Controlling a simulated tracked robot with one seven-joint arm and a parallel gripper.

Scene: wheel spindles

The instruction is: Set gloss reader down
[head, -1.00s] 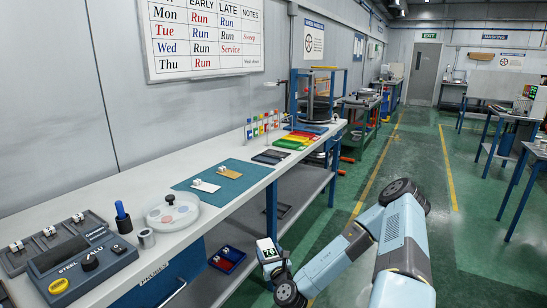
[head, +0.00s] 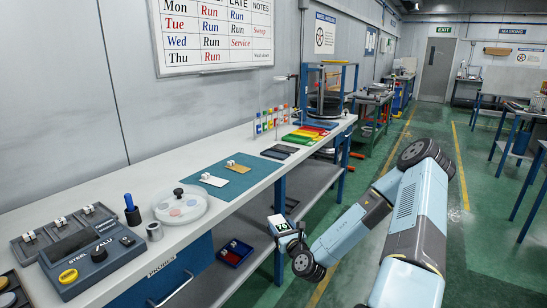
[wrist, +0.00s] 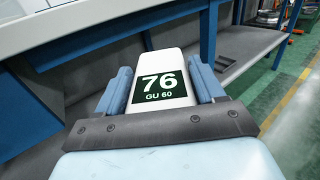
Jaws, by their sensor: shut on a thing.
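The gloss reader (wrist: 161,95) is a white block with a dark green display reading "76 GU 60". In the wrist view it sits between the two blue fingers of my gripper (wrist: 162,88), which is shut on it. In the head view the reader (head: 281,223) and my gripper (head: 285,232) are in the air beside the front of the bench, below the level of its top. The reader's underside is hidden. The white bench top (head: 240,205) runs along the wall, with a teal mat (head: 222,187) on it.
A grey gauge unit marked STEEL and ALU (head: 90,258), a blue-handled tool (head: 132,210), a metal cylinder (head: 154,231) and a clear round dish (head: 181,206) crowd the near bench. A lower shelf (head: 258,210) holds a red and blue tray (head: 235,252). Coloured panels (head: 308,133) lie farther along.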

